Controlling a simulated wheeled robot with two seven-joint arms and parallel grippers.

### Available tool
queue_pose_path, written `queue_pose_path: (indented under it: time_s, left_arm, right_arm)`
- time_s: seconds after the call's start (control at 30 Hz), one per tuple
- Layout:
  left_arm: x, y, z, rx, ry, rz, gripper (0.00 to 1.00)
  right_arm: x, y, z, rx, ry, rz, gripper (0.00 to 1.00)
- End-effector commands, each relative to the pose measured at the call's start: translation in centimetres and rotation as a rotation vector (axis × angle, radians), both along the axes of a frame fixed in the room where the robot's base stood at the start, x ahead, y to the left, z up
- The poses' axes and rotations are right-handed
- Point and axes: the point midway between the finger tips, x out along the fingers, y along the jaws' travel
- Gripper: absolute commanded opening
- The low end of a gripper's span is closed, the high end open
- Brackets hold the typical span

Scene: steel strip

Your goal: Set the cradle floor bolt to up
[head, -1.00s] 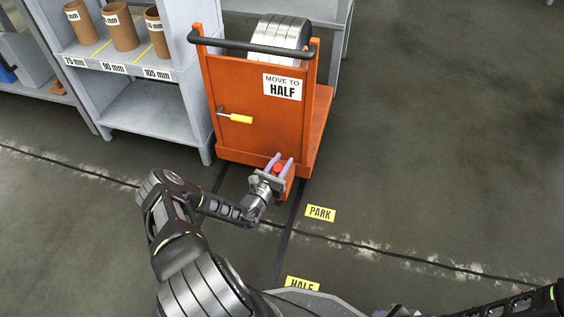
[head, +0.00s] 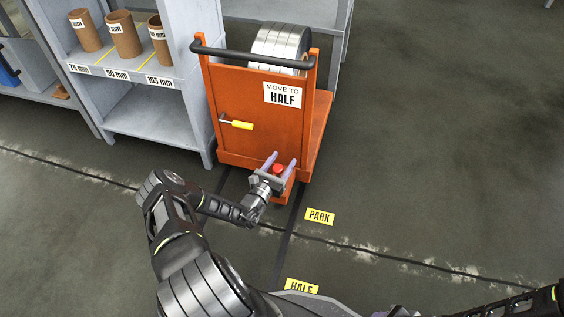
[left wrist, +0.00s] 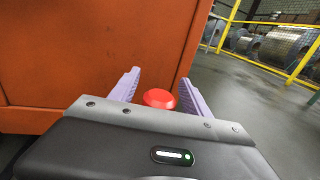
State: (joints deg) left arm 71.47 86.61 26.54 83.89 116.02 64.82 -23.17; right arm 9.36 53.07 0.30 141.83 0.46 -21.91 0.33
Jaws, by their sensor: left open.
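The orange cradle cart (head: 250,120) stands ahead with a steel coil (head: 280,45) on it. A red knob (head: 278,169), which looks like the floor bolt's head, is low at the cart's near right corner. My left gripper (head: 279,164) is open, its two purple fingers on either side of the red knob in the head view. The left wrist view also shows the red knob (left wrist: 159,98) between the open fingers, with gaps to both. The bolt's shaft is hidden. My right gripper is not in view.
A yellow-handled lever (head: 241,125) sticks out of the cart's front panel, below a "MOVE TO HALF" sign (head: 283,92). A grey shelf (head: 150,105) with brown tubes stands close on the left. Yellow PARK (head: 320,216) and HALF (head: 302,285) labels mark the floor. Floor on the right is clear.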

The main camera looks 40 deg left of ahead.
Motion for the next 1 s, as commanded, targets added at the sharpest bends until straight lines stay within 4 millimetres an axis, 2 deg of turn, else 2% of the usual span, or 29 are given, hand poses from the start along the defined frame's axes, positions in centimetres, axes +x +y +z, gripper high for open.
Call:
queue_pose_path:
  time_s: [0.13,0.27,0.5,0.63,1.0]
  left_arm:
    - [-0.4,0.0,0.0,0.000,0.001,0.000,0.56]
    - [-1.6,-0.1,0.1,0.000,0.003,0.002,0.56]
    - [-5.6,-0.7,0.2,-0.002,0.002,0.002,0.56]
    - [-7.2,-0.9,0.1,-0.001,0.001,0.002,0.56]
    - [-7.8,-1.1,0.0,0.000,0.000,0.000,0.56]
  right_arm:
    - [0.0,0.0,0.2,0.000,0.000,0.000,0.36]
    - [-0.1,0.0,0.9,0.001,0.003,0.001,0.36]
    - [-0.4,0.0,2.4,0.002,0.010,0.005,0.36]
    - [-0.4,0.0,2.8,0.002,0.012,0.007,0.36]
    - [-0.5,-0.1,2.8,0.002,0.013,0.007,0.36]
